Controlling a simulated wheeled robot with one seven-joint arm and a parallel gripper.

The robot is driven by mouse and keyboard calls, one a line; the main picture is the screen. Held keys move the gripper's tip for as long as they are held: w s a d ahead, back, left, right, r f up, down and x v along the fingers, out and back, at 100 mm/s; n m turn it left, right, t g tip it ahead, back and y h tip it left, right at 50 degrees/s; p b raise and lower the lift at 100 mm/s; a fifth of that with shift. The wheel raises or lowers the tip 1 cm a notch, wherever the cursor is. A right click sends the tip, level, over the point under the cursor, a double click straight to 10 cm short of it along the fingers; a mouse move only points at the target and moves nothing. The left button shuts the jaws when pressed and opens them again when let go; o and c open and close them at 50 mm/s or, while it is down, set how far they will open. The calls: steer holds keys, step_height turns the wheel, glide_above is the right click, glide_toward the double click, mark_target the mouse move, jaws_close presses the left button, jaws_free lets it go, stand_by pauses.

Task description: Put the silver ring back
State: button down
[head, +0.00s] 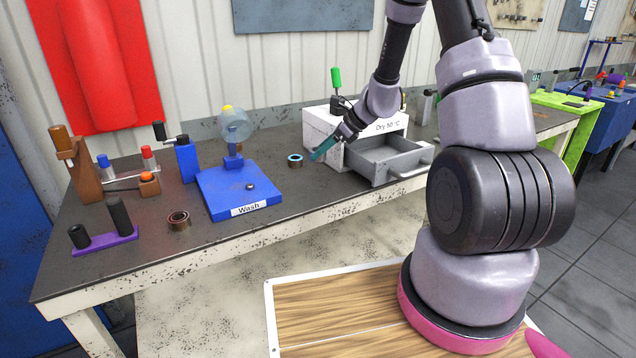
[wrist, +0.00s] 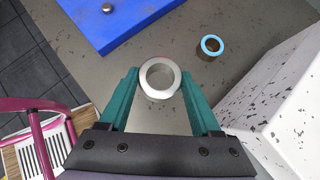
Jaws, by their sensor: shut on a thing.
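My gripper (head: 322,149) is over the bench just left of the dryer, its teal fingers pointing down and left. In the wrist view my gripper (wrist: 160,80) is shut on the silver ring (wrist: 160,64), a short, bright metal ring with an open middle, held between the two fingertips. In the head view I cannot make out the silver ring. A darker ring with a blue top (head: 295,160) stands on the bench beside the fingers, apart from them. It also shows in the wrist view (wrist: 211,46), above and right of the held ring.
The white dryer (head: 325,126) has its grey drawer (head: 398,165) pulled open. The blue wash base (head: 216,203) is to the left. A brownish ring (head: 179,220) lies near it. A purple stand (head: 105,243) with two black posts is at front left.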

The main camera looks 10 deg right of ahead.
step_height(320, 180, down, 9)
steer(key=shift+r, duration=0.1)
stand_by(0.3)
steer(key=shift+c, duration=0.4)
jaws_free()
